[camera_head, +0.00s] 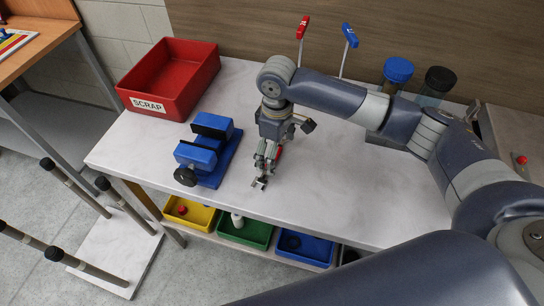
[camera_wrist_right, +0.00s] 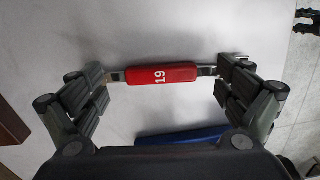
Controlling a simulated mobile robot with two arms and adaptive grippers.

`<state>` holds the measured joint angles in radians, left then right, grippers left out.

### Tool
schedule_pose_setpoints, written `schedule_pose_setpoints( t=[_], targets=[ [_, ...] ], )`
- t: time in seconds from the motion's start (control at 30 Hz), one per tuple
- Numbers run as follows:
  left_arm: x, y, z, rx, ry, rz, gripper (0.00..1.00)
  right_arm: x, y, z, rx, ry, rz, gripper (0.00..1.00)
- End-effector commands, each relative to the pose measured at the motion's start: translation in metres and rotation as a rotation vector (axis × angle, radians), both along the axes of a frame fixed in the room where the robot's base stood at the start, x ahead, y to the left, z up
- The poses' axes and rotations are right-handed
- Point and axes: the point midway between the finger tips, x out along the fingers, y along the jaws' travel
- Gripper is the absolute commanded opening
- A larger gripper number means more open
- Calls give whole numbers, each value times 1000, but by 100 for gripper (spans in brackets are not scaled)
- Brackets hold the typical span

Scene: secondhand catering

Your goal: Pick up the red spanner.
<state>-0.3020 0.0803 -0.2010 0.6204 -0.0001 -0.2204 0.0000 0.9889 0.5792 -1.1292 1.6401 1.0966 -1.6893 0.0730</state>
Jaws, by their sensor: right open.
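The red spanner (camera_wrist_right: 160,76), marked 19, lies on the pale worktop in the right wrist view, with metal showing at both ends of its red grip. My right gripper (camera_wrist_right: 164,90) is open, with a finger at each end of the spanner; whether they touch it is unclear. In the head view my right gripper (camera_head: 261,180) is low over the worktop, right of the blue vise. A small red patch of the spanner (camera_head: 279,152) shows beside it; the rest is hidden. My left gripper is not in view.
The blue vise (camera_head: 207,150) and red SCRAP bin (camera_head: 172,78) stand left on the worktop (camera_head: 330,185). Red (camera_head: 303,27) and blue (camera_head: 350,35) handles rise behind. Coloured trays sit below the front edge.

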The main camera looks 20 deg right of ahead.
Motion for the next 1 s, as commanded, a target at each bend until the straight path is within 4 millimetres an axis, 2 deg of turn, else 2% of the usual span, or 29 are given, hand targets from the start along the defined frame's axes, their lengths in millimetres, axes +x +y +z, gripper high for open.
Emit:
schedule_pose_setpoints(
  t=[0.03,0.13,0.37,0.5,0.6,1.0],
  targets=[
    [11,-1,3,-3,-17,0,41,-1,1,-5,1,2,0,94],
    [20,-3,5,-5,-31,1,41,-1,1,-13,1,0,2,94],
    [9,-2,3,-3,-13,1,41,0,1,-14,2,-1,2,94],
    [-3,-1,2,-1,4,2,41,0,1,-14,2,-1,2,62],
    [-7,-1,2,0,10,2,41,0,1,-14,1,-1,2,44],
    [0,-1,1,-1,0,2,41,0,1,-12,1,0,2,44]
  ],
)
